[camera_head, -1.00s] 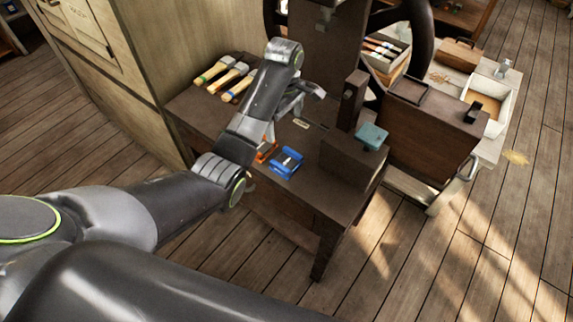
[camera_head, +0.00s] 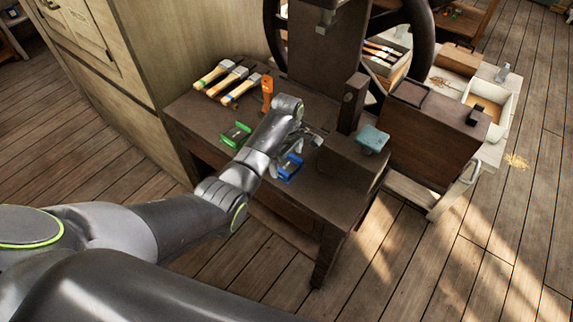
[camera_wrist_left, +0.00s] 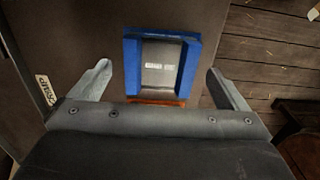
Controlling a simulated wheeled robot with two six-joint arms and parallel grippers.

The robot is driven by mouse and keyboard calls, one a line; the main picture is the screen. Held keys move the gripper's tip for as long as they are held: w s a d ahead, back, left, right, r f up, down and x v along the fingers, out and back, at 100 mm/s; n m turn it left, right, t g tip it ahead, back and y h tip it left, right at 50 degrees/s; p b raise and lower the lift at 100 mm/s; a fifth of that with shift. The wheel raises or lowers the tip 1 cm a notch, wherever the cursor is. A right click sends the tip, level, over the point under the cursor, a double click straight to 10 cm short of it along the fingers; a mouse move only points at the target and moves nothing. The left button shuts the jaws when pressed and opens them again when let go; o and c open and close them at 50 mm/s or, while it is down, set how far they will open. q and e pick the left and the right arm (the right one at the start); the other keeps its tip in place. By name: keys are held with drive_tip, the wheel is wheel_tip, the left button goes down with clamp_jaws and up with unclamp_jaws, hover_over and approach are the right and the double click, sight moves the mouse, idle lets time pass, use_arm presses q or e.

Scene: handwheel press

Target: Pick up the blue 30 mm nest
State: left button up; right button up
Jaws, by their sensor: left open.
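The blue nest (camera_head: 291,168) sits on the dark bench near its front edge, partly hidden by my left arm in the head view. In the left wrist view it is a blue block (camera_wrist_left: 132,66) with a grey middle and small pale lettering. My left gripper (camera_wrist_left: 158,70) is open and empty, with one finger to each side of the nest and a gap on both sides. In the head view the left gripper (camera_head: 303,146) is beside the nest, its fingers partly hidden.
A green nest (camera_head: 237,135) stands left of my arm. An orange edge (camera_wrist_left: 158,102) shows next to the blue nest.

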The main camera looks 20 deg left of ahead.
sight(287, 165)
use_arm(q)
drive_tip(key=shift+f, duration=0.75)
drive_tip(key=shift+c, duration=0.3)
drive_tip(key=c, duration=1.3)
wheel_tip(287, 165, up, 10)
drive_tip(key=shift+r, duration=0.15)
